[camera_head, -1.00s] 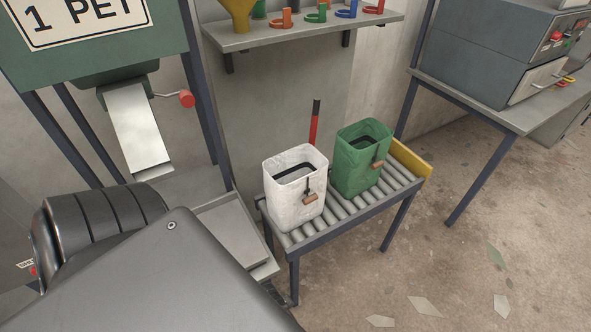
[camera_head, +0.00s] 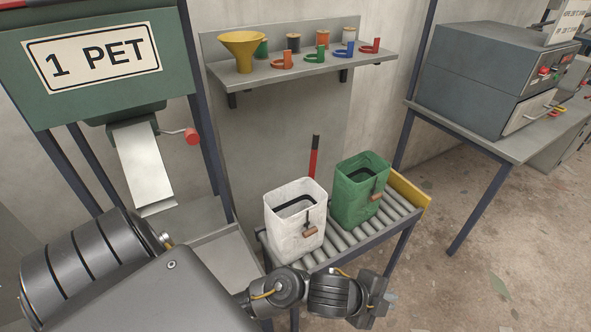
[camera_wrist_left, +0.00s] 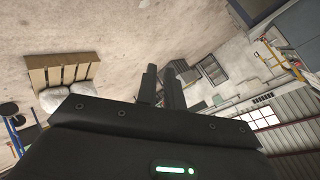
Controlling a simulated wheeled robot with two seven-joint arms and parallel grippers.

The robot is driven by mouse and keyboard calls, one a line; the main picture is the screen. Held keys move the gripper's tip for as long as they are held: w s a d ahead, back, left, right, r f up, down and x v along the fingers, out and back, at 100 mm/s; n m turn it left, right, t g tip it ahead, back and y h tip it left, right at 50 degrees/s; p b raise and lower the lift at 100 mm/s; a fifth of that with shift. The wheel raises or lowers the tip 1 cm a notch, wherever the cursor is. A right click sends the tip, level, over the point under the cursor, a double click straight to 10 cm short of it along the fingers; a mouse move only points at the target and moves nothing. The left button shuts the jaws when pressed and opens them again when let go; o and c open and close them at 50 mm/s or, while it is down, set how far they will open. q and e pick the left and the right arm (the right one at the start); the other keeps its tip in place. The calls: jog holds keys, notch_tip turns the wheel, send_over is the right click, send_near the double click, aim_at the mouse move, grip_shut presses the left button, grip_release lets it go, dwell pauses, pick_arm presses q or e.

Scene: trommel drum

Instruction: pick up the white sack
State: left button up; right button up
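The white sack (camera_head: 293,232) stands upright and open-topped on the near left part of a short roller conveyor (camera_head: 355,250). A dark strap with a brown tag hangs on its front. A green sack (camera_head: 358,202) stands beside it to the right. My left gripper (camera_head: 385,300) is in front of the conveyor, below and right of the white sack, apart from it. In the left wrist view its two fingers (camera_wrist_left: 161,80) show a narrow gap with nothing between them. Neither sack is recognisable in that view. My right gripper is not in view.
A green machine marked "1 PET" (camera_head: 91,58) with a metal chute (camera_head: 146,165) stands at left. A wall shelf (camera_head: 300,66) holds a yellow funnel and coloured clips. A bench (camera_head: 480,130) with a grey box machine stands at right. The floor at lower right is open.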

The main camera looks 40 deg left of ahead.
pick_arm(q)
jog(key=w+d+m+g+h, duration=0.2)
jog(key=w+d+m, duration=0.1)
jog(key=m, duration=0.6)
jog(key=m+g+y, duration=0.7)
jog(key=m+y, duration=0.1)
jog(key=m, duration=0.4)
send_near(306, 225)
notch_tip(306, 225, down, 2)
jog(key=shift+a+f+b, duration=0.1)
jog(key=shift+f+b, duration=0.05)
jog(key=shift+b, duration=0.3)
jog(key=shift+f+p, duration=0.45)
jog(key=shift+f, duration=0.05)
notch_tip(306, 225, down, 4)
jog(key=shift+r+p, duration=0.2)
jog(key=shift+p, duration=0.3)
jog(key=shift+f, duration=0.35)
